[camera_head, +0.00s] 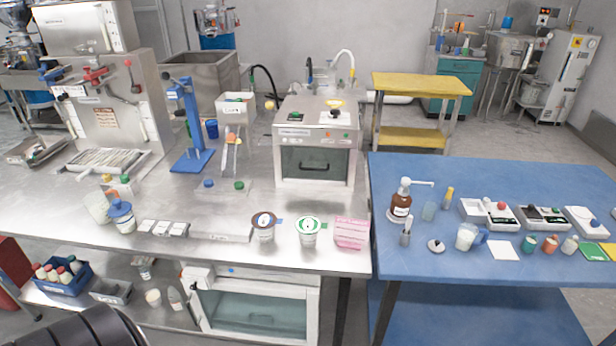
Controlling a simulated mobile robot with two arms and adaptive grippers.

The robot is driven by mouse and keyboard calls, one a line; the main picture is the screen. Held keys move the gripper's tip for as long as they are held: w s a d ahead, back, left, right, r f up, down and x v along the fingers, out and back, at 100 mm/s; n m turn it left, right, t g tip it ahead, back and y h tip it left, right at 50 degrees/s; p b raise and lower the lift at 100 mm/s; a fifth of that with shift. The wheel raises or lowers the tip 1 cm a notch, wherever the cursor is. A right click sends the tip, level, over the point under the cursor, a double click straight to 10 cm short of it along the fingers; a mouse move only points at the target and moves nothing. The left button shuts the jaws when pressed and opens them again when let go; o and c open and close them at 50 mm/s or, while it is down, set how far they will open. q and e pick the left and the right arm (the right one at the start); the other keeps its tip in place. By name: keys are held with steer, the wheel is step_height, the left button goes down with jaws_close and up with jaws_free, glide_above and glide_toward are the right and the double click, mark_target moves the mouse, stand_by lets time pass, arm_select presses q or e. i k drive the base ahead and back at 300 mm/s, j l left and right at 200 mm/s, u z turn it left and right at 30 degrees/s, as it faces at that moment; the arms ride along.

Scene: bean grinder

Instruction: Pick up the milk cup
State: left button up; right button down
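A clear cup with white contents and a blue handle (467,237) stands upright on the blue table, and it looks like the milk cup. Two other cups stand at the front edge of the steel table: one with a brown rim (263,233) and one with a green rim (309,238). I cannot tell for certain which of these the task means. Neither of my grippers is in view.
A pink box (351,234) sits beside the green-rimmed cup. The blue table (420,172) is clear at its back left.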

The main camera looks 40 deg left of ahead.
mark_target(264, 236)
steer(key=u, duration=0.35)
steer(key=j+u, duration=0.15)
steer(key=u, duration=0.2)
steer(key=j+u, duration=0.1)
steer(key=u, duration=0.25)
steer(key=k+j, duration=0.05)
